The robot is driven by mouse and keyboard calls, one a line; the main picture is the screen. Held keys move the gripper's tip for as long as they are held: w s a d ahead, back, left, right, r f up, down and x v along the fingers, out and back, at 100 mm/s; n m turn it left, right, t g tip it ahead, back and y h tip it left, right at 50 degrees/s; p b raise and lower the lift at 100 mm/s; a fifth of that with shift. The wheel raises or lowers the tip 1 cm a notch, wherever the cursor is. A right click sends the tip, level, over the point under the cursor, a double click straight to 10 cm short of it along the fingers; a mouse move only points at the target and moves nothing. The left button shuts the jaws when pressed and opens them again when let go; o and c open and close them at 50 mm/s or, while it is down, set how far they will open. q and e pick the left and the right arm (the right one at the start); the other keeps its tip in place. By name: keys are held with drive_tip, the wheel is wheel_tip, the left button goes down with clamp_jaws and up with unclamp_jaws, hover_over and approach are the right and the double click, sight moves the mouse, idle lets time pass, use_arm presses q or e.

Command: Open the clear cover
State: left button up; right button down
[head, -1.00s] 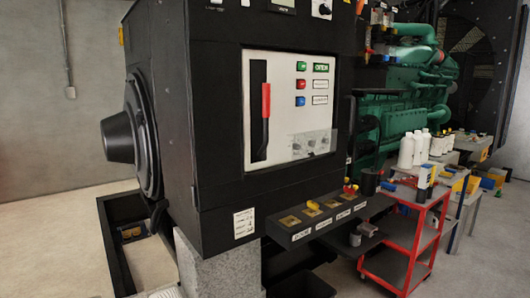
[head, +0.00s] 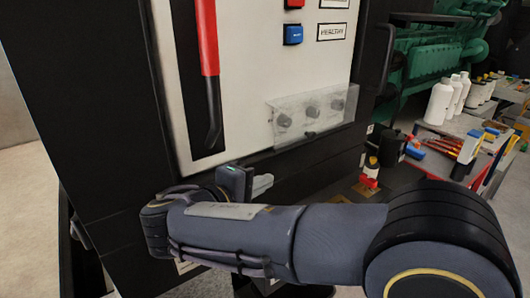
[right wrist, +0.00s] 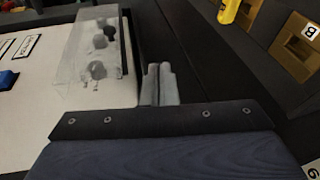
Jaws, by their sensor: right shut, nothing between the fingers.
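The clear cover (head: 300,107) is a transparent box over several grey knobs, low on the right of the white panel. It looks closed. The right wrist view shows the clear cover (right wrist: 75,58) at upper left, with the knobs inside. My right gripper (head: 264,184) is below and left of the cover in the head view, apart from it. Its fingers (right wrist: 159,76) are together and empty, beyond the cover's edge in the right wrist view. My left gripper is not in view.
The red-handled lever (head: 207,40) stands left of the cover, and a blue button (head: 293,34) is above it. A dark ledge with a red-and-yellow padlock-like item (head: 370,172) lies below. White bottles (head: 440,100) stand at right.

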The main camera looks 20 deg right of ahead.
drive_tip(key=a+r+t+h, duration=0.1)
drive_tip(key=a+r+t, duration=0.15)
drive_tip(key=a, duration=0.25)
drive_tip(key=p+x, duration=0.2)
drive_tip(key=x, duration=0.7)
drive_tip(key=shift+d+r, duration=0.35)
drive_tip(key=shift+r, duration=0.1)
